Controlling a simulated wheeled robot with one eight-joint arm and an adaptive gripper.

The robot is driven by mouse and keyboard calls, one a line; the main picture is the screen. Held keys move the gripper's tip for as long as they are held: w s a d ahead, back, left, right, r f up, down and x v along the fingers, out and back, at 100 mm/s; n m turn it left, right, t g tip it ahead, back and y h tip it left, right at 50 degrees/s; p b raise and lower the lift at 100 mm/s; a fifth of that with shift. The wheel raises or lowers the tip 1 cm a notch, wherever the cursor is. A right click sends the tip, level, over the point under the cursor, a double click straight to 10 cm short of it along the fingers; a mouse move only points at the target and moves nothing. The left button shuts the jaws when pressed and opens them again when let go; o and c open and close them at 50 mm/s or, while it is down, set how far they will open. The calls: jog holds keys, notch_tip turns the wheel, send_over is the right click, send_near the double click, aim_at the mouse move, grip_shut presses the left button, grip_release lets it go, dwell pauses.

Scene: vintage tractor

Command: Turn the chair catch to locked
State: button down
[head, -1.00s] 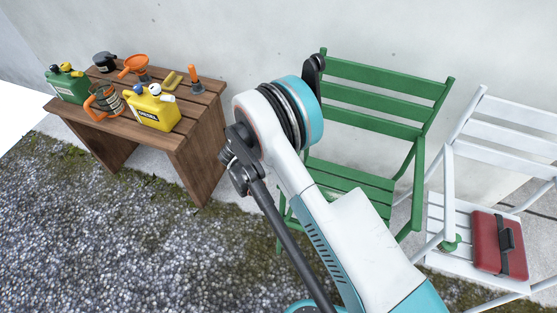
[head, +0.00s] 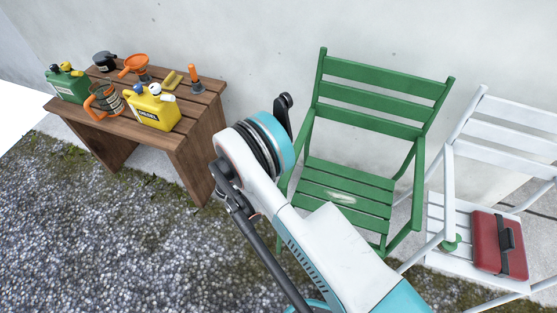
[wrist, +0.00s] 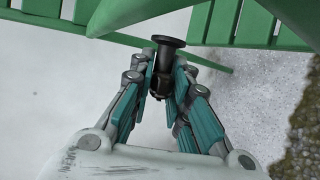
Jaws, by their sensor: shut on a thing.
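The green chair (head: 378,100) stands against the wall in the head view, and its slats and a broad green rail (wrist: 130,14) show at the top of the wrist view. A dark knob-like piece with a round flat top (wrist: 168,42), which I take for the chair catch, sits between my fingers below the rail. My gripper (wrist: 165,85) is shut on its stem. The catch's joint with the chair and its turned position cannot be made out. My gripper is not distinguishable in the head view.
A white folding chair (head: 505,125) with a red case (head: 487,240) stands at the right. A wooden bench (head: 190,150) at the left holds a yellow can (head: 155,112), a green can (head: 68,88) and several other items. Gravel lies in front of the bench.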

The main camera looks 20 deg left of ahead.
jog(key=shift+t, duration=0.3)
jog(key=c, duration=1.5)
grip_release()
jog(key=shift+s, duration=0.1)
jog(key=v, duration=1.2)
jog(key=shift+a, duration=0.1)
